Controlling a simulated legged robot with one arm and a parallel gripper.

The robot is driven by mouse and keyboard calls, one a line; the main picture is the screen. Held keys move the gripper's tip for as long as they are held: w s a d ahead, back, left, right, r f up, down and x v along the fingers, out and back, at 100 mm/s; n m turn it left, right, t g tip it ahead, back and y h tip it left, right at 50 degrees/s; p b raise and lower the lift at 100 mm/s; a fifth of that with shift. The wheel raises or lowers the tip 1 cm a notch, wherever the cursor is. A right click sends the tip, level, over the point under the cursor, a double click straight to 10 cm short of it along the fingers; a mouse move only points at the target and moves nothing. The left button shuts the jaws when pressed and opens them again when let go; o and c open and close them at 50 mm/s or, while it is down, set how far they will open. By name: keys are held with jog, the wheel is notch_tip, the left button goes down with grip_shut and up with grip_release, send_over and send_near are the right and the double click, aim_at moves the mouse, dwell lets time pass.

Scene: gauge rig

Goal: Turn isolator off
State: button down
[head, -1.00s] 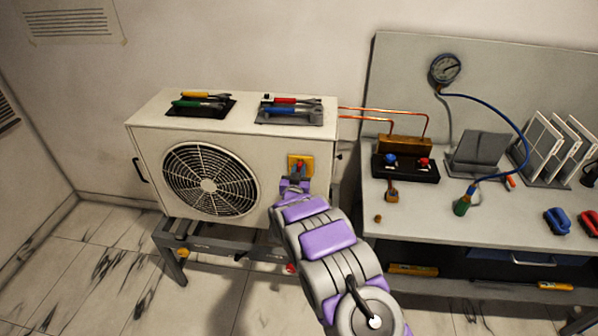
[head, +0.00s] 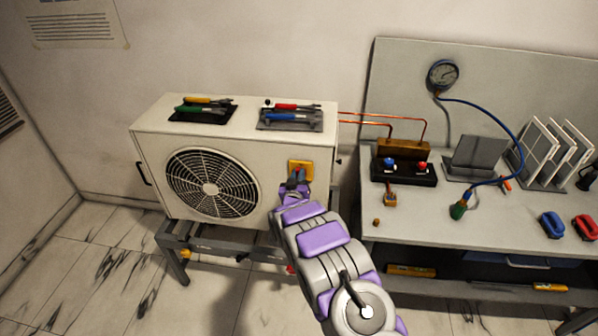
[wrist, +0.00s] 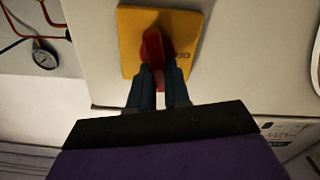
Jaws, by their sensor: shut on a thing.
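The isolator is a yellow plate (head: 306,165) on the front of the white outdoor unit, right of its fan. It also shows in the wrist view (wrist: 184,28), where its red handle (wrist: 152,45) stands out from the middle of the plate. My gripper (head: 297,178) reaches the plate from below. In the wrist view the two dark fingertips (wrist: 163,82) lie on either side of the handle's near end and are shut on it. The fingers hide part of the handle, and its exact angle is hard to tell.
The white unit (head: 255,185) stands on a grey frame, with tools on two dark trays (head: 202,115) on top. Copper pipes (head: 385,117) run right to a bench (head: 480,225) with a gauge (head: 442,75), hose and manifold. Floor to the left is open.

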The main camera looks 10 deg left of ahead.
jog(key=shift+a+f+n+p, duration=0.3)
jog(key=shift+n+p, duration=0.8)
jog(key=shift+n, duration=1.35)
jog(key=shift+a+f+n+p, duration=0.25)
jog(key=shift+n+p, duration=0.8)
jog(key=shift+n, duration=1.45)
jog(key=shift+a+f+n+p, duration=0.25)
jog(key=shift+n+p, duration=0.85)
jog(key=shift+n, duration=1.35)
jog(key=c, duration=1.1)
grip_release()
jog(key=shift+a+f, duration=0.1)
jog(key=shift+a, duration=0.15)
jog(key=shift+d, duration=0.1)
jog(key=shift+d, duration=0.1)
